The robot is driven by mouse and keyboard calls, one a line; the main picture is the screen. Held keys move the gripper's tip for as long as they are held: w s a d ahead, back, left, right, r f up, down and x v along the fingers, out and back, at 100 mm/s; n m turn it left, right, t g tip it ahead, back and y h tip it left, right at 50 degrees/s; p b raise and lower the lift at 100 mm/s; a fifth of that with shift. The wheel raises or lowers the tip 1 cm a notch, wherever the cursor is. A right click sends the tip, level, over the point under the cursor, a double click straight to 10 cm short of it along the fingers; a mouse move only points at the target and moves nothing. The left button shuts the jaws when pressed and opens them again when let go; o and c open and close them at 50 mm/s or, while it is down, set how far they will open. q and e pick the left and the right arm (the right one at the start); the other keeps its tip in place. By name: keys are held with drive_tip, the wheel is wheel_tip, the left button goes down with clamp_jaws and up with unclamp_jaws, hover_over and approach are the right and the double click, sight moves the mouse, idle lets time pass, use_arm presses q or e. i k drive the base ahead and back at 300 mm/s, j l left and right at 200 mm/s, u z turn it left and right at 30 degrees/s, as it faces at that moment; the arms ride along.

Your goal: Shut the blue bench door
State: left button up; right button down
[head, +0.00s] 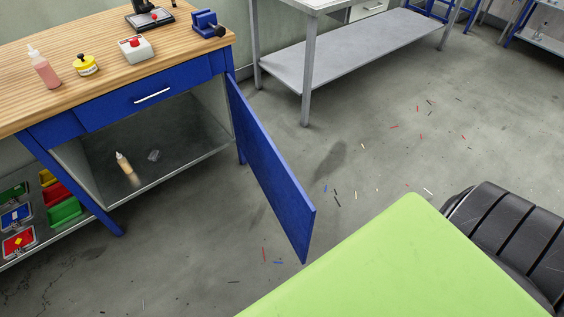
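The blue bench door (269,163) stands wide open, hinged at the right side of the bench cabinet and swung out over the floor toward me. The cabinet (196,147) behind it is open, and a small bottle (127,168) and a small clear item (153,155) sit on its floor. The blue bench (187,77) has a wooden top and a closed drawer with a pale handle (152,96) above the opening. Neither of my grippers is in view.
A bright green surface (405,262) fills the lower right, beside a black ribbed object (510,232). A grey table with a low shelf (355,50) stands behind. Small scraps (336,198) litter the floor, which is otherwise clear around the door.

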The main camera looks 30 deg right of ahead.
sight(294, 210)
drive_tip(key=l+u, duration=0.1)
drive_tip(key=l, duration=0.35)
drive_tip(key=k+l+u, duration=0.1)
drive_tip(key=l, duration=0.35)
drive_tip(key=k+l+u, duration=0.1)
drive_tip(key=l, duration=0.35)
drive_tip(key=k+l+u, duration=0.1)
drive_tip(key=l, duration=0.35)
drive_tip(key=i+l+u, duration=0.1)
drive_tip(key=l, duration=0.35)
drive_tip(key=i+l, duration=0.15)
drive_tip(key=l, duration=0.3)
drive_tip(key=i+l+u, duration=0.15)
drive_tip(key=l, duration=0.3)
